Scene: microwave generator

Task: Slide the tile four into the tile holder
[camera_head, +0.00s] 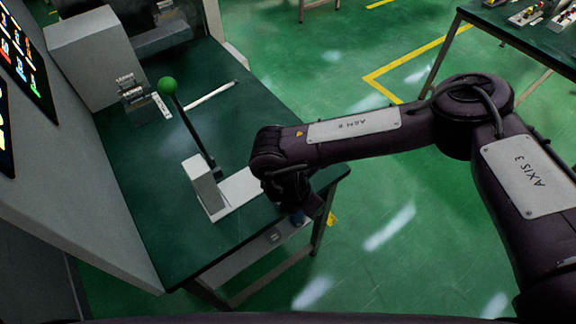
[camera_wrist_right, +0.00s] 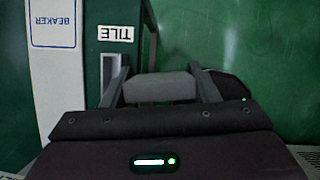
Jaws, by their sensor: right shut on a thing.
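My right gripper (camera_wrist_right: 162,82) is shut on a rounded grey piece (camera_wrist_right: 160,88), which spans the space between its two fingers. It looks like the tile, but no number shows on it. An upside-down "TILE" label (camera_wrist_right: 116,33) is on the dark green surface just beyond the left finger, with a narrow grey and dark opening (camera_wrist_right: 108,66) beside it, partly hidden by the finger. I cannot tell whether the piece touches this holder. In the head view my right gripper (camera_head: 298,210) is at the table's front right corner, mostly hidden by my wrist. My left gripper is not in view.
A white stand with a green-knobbed lever (camera_head: 168,86) rises from the green table (camera_head: 140,190) close to my right wrist. A grey panel (camera_head: 90,190) bounds the table's left. Open floor lies right.

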